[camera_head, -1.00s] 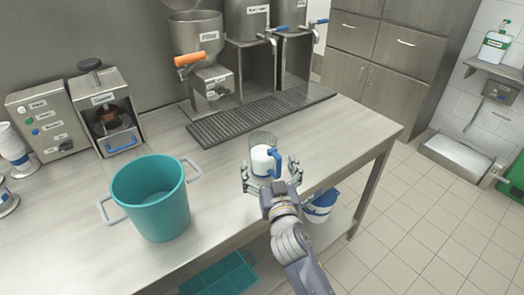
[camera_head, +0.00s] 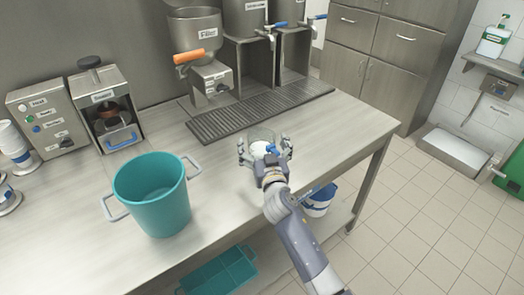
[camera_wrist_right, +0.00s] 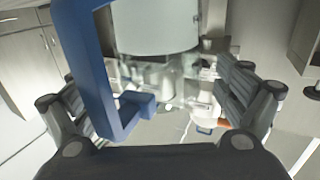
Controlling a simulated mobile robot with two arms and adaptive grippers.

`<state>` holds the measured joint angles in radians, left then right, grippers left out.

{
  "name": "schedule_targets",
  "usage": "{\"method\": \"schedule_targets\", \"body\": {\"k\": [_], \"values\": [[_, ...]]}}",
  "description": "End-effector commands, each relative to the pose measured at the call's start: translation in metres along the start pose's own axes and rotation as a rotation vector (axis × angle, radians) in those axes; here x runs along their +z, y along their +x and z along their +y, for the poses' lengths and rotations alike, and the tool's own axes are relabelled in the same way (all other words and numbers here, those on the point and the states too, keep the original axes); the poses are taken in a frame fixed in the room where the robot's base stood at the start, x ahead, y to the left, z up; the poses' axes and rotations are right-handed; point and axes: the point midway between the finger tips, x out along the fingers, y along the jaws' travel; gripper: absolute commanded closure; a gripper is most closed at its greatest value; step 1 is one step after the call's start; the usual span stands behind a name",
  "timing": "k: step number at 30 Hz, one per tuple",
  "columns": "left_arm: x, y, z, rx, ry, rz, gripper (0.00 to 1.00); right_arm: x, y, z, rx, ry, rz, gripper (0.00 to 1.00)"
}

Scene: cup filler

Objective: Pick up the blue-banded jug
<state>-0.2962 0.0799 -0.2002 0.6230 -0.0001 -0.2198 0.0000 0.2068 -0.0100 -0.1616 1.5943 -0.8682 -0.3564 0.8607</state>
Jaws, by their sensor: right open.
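A clear jug (camera_head: 261,137) with white contents and a blue handle stands on the steel counter, partly hidden by my right gripper. I cannot make out a blue band on it. My right gripper (camera_head: 263,148) is open, with its fingers at either side of the jug. In the right wrist view, the jug's pale body (camera_wrist_right: 156,28) is at the top, between and beyond the open fingers (camera_wrist_right: 160,100). The blue handle (camera_wrist_right: 92,75) is close to the camera, in front of the left-hand finger. I cannot tell whether either finger touches the jug. My left gripper is out of view.
A teal pot (camera_head: 152,205) with grey handles stands left of the jug. A drip grate (camera_head: 225,122) and dispensers (camera_head: 208,60) are behind it. A white-and-blue bucket (camera_head: 318,202) and teal tray (camera_head: 218,272) are below the counter. The counter right of the jug is clear.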

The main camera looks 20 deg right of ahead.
Motion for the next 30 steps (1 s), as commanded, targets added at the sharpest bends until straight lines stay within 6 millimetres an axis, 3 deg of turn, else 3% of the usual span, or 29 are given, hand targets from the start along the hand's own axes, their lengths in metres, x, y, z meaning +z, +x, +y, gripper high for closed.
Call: {"method": "schedule_targets", "body": {"k": [3,11,23,30], "values": [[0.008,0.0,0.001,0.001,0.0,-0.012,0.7,0.0,0.0,0.0,0.0,0.0,0.0,0.09],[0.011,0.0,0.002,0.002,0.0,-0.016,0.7,0.0,0.0,0.0,0.0,0.0,0.0,0.66],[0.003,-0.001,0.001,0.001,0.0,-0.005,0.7,-0.006,0.0,0.0,-0.001,-0.001,0.005,0.66],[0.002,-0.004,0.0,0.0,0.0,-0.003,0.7,-0.036,0.0,0.0,-0.002,0.0,0.011,0.66]]}}
